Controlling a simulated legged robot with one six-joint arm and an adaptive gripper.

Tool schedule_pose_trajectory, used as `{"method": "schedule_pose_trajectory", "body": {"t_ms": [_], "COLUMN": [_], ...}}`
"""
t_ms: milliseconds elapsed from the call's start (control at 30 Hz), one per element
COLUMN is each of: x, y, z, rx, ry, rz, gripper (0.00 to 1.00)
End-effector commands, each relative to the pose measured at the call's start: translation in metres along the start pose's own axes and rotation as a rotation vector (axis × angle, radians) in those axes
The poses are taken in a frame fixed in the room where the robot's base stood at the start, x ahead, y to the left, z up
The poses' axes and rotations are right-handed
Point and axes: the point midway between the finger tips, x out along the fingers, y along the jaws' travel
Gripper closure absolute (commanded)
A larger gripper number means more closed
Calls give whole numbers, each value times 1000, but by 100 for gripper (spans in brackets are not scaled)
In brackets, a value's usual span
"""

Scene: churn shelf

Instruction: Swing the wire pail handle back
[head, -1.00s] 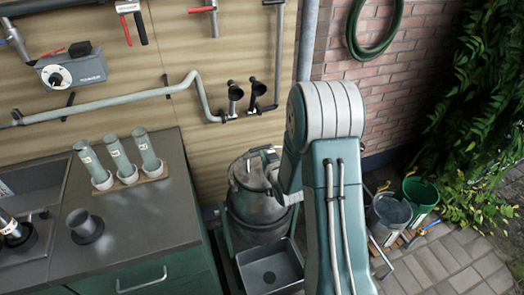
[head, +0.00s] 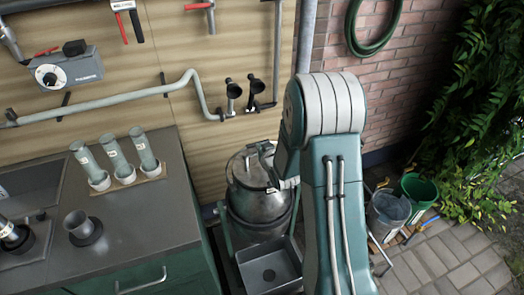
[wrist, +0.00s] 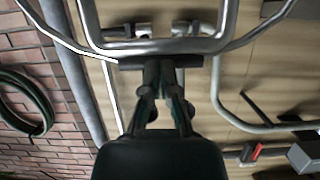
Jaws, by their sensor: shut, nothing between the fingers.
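In the wrist view a thin wire handle (wrist: 252,38) curves down from both upper sides to a dark straight grip (wrist: 190,61). My gripper (wrist: 160,68) is shut and empty, its fingertips overlapping the middle of the grip; I cannot tell whether they touch. In the head view a metal churn (head: 261,200) with a lid stands below the wall, left of my arm. The end of my arm is at its upper right, and the fingers are not clear there. My arm hides part of the churn's right side. The wire handle cannot be made out in the head view.
A thick metal tube (wrist: 160,46) crosses the wrist view beside the grip. A grey bin (head: 270,268) stands in front of the churn, with a counter (head: 150,215) at left. A grey pail (head: 387,214) and green pail (head: 420,193) stand at right near open paving.

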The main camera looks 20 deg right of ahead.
Motion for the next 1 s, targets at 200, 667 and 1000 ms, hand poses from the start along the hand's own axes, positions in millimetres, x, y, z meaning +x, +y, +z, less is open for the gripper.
{"method": "schedule_pose_trajectory", "body": {"t_ms": [200,667,1000], "x": [22,66,88], "y": [-1,-1,-1], "z": [-10,-8,-3], "rx": [-3,-1,-1], "ry": [-143,-286,-286], "rz": [-1,-1,-1], "gripper": [100,100,100]}}
